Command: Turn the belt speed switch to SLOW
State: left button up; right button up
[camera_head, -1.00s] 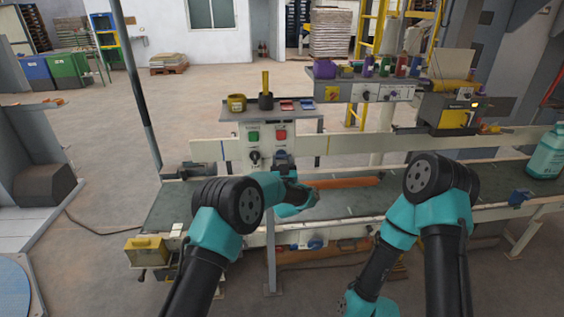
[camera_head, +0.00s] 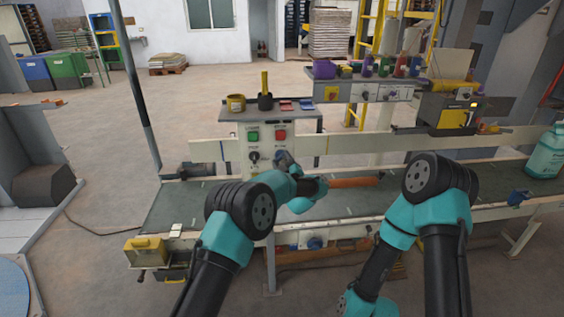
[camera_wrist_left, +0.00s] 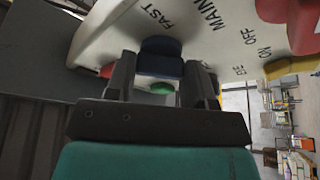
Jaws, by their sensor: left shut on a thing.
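The control panel (camera_head: 240,150) has a green button, a red button and a black knob (camera_head: 253,157) on its face. In the left wrist view, a dark blue switch knob (camera_wrist_left: 160,66) sits on the pale panel (camera_wrist_left: 215,40) with the word FAST printed beside it. My left gripper (camera_wrist_left: 163,84) is shut on this blue knob, one dark finger on each side. Where the knob points is unclear, and no SLOW label is readable. My right gripper is not in view.
A conveyor belt (camera_head: 390,200) runs below the panel, with an orange-brown roll (camera_head: 350,182) on it. A shelf (camera_head: 270,115) above the panel holds a yellow pot and small items. A teal jug (camera_head: 546,155) stands at the far right.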

pick_arm(q)
jog(key=n+g+y, duration=0.1)
jog(key=n, duration=0.2)
jog(key=n+g, duration=0.1)
jog(key=n, duration=0.2)
jog(key=shift+d+r+n+y, duration=0.1)
jog(key=shift+r+n+y, duration=0.05)
jog(key=shift+n+y, duration=0.25)
jog(key=n+g, duration=0.2)
jog(key=n, duration=0.2)
jog(key=shift+r+n, duration=0.1)
jog(key=shift+n, duration=0.2)
jog(key=o, duration=0.9)
jog(key=v, duration=1.7)
jog(key=shift+s+d+r, duration=0.1)
jog(key=shift+s+r, duration=0.1)
jog(key=shift+r, duration=0.1)
